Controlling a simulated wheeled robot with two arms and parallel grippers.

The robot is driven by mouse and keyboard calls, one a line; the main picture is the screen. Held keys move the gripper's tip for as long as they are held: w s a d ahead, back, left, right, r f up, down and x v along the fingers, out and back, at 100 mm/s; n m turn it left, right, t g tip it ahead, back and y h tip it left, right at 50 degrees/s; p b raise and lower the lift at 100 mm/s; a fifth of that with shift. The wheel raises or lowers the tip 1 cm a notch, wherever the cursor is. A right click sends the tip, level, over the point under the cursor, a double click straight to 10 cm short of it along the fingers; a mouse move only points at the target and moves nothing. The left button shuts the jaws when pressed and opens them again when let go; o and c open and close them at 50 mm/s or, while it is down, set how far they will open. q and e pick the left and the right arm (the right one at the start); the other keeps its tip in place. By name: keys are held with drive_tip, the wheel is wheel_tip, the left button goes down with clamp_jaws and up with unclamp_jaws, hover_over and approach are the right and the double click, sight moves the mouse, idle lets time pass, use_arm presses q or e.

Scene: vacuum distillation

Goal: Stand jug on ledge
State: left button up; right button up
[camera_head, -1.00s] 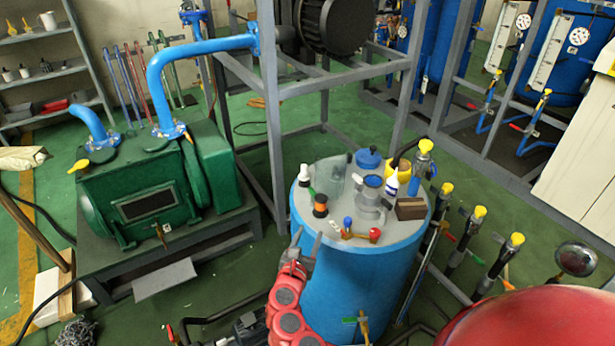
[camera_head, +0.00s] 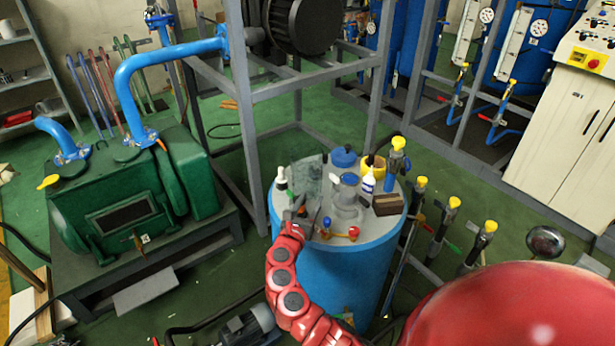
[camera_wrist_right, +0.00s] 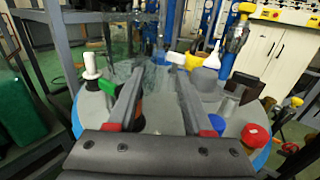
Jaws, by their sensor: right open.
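A clear glass jug (camera_head: 308,174) stands on the round grey top (camera_head: 330,236) of a blue drum, at its back left. A greyish see-through vessel (camera_head: 346,196) stands to its right; I cannot tell which is the task's jug. My right gripper (camera_head: 297,208) is over the drum's left part, in front of the clear glass. In the right wrist view its jaws (camera_wrist_right: 160,68) are apart, with the clear glass (camera_wrist_right: 160,88) beyond and between them. Nothing is visibly gripped. Which surface is the ledge is unclear. My left gripper is not in view.
On the drum top are a white dropper bottle (camera_head: 281,180), a white bottle (camera_head: 368,181), a yellow cup (camera_head: 374,167), a blue-lidded pot (camera_head: 343,157), a brown block (camera_head: 387,204) and a red-knobbed fitting (camera_head: 353,233). Yellow-topped valves (camera_head: 453,204) stand right. A green pump (camera_head: 130,205) stands left.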

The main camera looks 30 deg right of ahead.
sight(314, 193)
drive_tip(key=shift+f+x, duration=0.15)
drive_tip(key=shift+x, duration=1.15)
drive_tip(key=shift+f+x, duration=0.15)
drive_tip(key=shift+x, duration=1.15)
drive_tip(key=shift+a, duration=0.1)
clamp_jaws()
